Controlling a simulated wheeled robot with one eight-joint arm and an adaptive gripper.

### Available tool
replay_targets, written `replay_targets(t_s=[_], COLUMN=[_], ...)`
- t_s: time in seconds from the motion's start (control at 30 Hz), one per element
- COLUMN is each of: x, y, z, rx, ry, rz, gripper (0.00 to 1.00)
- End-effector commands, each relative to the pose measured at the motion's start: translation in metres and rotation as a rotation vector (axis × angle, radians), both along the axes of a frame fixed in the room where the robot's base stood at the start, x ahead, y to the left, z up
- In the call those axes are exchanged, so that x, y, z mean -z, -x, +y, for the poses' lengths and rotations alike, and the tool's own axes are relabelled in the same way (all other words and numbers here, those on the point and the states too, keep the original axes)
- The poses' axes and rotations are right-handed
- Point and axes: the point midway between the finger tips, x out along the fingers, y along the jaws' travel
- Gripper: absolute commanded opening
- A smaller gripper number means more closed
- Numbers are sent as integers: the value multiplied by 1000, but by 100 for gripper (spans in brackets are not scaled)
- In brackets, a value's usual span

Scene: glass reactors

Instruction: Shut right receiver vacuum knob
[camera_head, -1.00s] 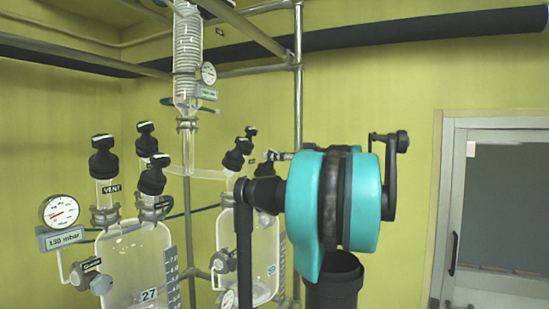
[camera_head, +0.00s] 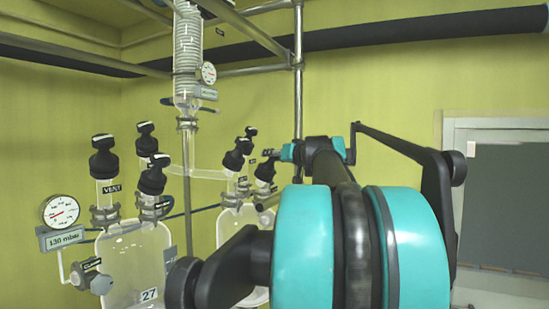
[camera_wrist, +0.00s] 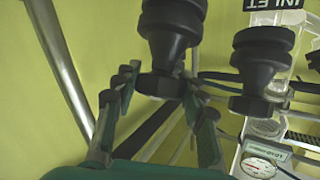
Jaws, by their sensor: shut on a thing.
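The right receiver (camera_head: 232,222) is a clear glass vessel with several black ribbed knobs on top, partly hidden behind my arm. My gripper (camera_wrist: 160,88) has its fingers on either side of a black stepped knob (camera_wrist: 172,42) in the wrist view, and is shut on it. In the head view my gripper (camera_head: 273,154) is small, at the right-hand knob (camera_head: 265,170) of this receiver. I cannot read a label on the held knob, so I cannot tell whether it is the vacuum one.
A second black knob (camera_wrist: 263,62) stands close beside the held one, near an upside-down INLET label (camera_wrist: 276,5). A gauge (camera_wrist: 260,163) is lower right. The left receiver (camera_head: 130,255) carries a VENT label and a 130 mbar display. A metal post (camera_head: 298,80) rises behind my gripper.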

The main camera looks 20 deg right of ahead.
Motion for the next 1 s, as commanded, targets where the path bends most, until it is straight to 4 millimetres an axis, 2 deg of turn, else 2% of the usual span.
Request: replay_targets(t_s=[0.4,1.0], x=[-1,0], y=[0,0], z=[2,1], rx=[195,276], ry=[-79,-113], rz=[80,113], gripper=[13,13])
